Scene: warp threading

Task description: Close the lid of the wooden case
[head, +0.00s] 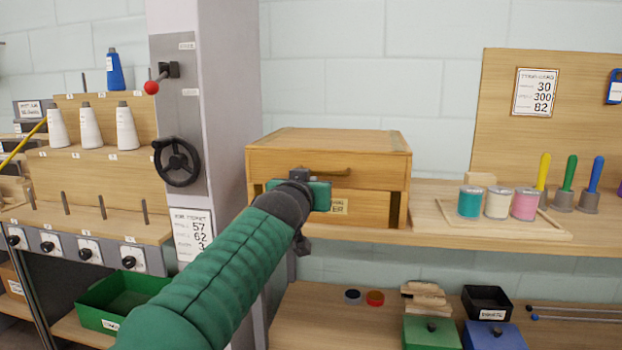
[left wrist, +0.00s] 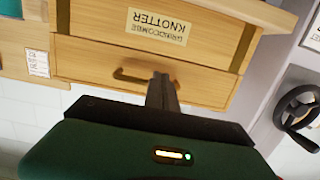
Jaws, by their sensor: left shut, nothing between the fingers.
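The wooden case (head: 375,160) stands on the shelf in the middle of the head view. Its upper part, the lid (head: 330,137), looks lowered, with a flat top and a front handle; whether it is fully seated I cannot tell. The lower front carries a label (left wrist: 158,27), seen upside down in the left wrist view. My left gripper (head: 301,174) is in front of the case, near the handle. In the left wrist view its fingers (left wrist: 162,90) are shut and empty beside the handle (left wrist: 130,76); contact is unclear. My right gripper is not in view.
A grey column with a black handwheel (head: 177,162) stands left of the case. To the right, a wooden tray (head: 520,230) holds thread spools (head: 497,203), with several coloured-handled tools (head: 570,185) beside it. Boxes (head: 432,333) sit on the lower shelf.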

